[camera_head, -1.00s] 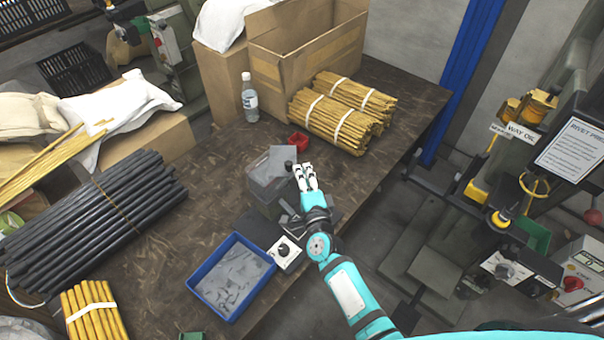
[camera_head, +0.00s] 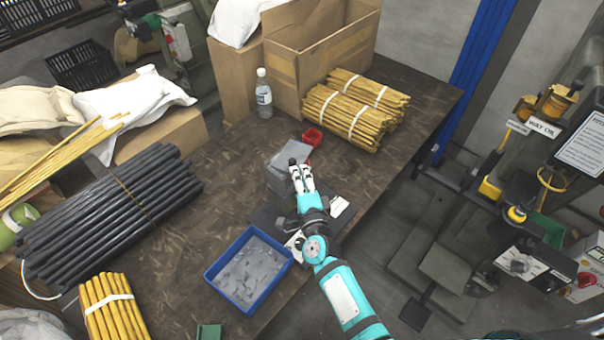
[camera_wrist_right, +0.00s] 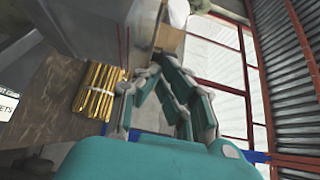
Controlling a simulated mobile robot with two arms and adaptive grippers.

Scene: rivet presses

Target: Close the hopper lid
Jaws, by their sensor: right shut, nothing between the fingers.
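The grey hopper (camera_head: 276,182) stands on the workbench in the middle of the head view. Its light grey lid (camera_head: 289,151) is at the top, with a dark knob (camera_head: 292,162) at its near edge. I cannot tell whether the lid sits fully flush. My right gripper (camera_head: 301,174) is shut and empty, with its white fingertips right beside the knob; contact is unclear. Its fingers hide part of the hopper's right side. The right wrist view shows the gripper's teal and grey fingers (camera_wrist_right: 160,80) below a large grey surface. My left gripper is not in view.
A blue tray (camera_head: 222,291) of grey parts stands in front of the hopper. A small red bin (camera_head: 312,136), bundled yellow rods (camera_head: 345,119), a bottle (camera_head: 264,98) and a cardboard box (camera_head: 290,85) stand behind. Dark rods (camera_head: 110,215) lie left. The bench's right side is clear.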

